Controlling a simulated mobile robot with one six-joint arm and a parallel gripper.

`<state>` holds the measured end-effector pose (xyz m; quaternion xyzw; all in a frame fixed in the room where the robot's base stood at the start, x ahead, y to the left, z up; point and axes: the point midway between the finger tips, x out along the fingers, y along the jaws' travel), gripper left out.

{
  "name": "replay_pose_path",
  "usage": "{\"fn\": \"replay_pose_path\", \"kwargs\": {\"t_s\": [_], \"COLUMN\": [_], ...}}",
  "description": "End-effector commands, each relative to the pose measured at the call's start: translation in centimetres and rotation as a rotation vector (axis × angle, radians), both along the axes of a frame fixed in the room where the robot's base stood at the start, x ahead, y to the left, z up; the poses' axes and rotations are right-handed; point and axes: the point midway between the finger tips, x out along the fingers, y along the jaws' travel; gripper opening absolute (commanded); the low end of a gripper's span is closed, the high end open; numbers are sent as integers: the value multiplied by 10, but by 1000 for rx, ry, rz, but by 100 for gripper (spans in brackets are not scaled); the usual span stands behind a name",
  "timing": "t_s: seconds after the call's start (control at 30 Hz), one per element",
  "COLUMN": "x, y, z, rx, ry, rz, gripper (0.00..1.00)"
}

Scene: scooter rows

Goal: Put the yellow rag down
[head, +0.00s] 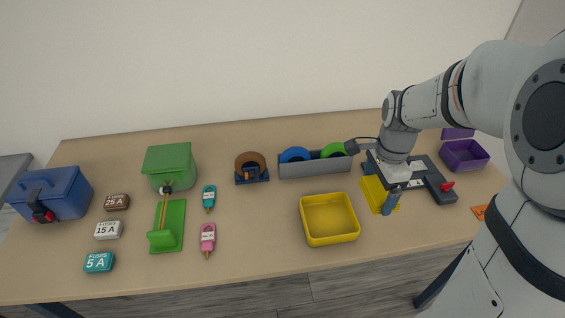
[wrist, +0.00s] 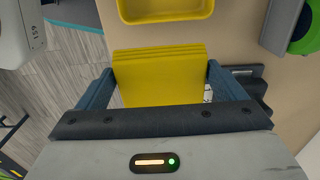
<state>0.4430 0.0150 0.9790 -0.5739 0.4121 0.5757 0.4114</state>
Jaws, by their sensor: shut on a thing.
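The yellow rag (wrist: 160,78) is a folded, layered square between the two fingers of my gripper (wrist: 158,84) in the wrist view. My gripper is shut on it, with one finger against each side. In the head view the rag (head: 376,194) shows under my gripper (head: 383,192), to the right of the yellow tray, at the right part of the table. I cannot tell whether the rag touches the table top. Part of it is hidden by my gripper.
An empty yellow tray (head: 330,239) stands just left of the rag. A grey holder (head: 316,169) with blue and green rolls is behind. A dark device with a red knob (head: 447,186) and a purple bin (head: 465,162) are at the right. The table front right of the pink tool (head: 208,238) is clear.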

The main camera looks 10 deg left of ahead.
Motion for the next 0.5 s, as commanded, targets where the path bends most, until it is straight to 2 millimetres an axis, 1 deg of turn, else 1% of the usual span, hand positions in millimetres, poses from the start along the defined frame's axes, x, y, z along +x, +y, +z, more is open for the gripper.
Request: {"fn": "replay_pose_path", "kwargs": {"t_s": [0.17,0.23,0.5], "x": [0,0,-1], "y": [-2,-3,-3], "z": [-1,-6,-53], "rx": [0,0,0], "ry": [0,2,4], "rz": [-7,-8,-10], "gripper": [64,64,64]}}
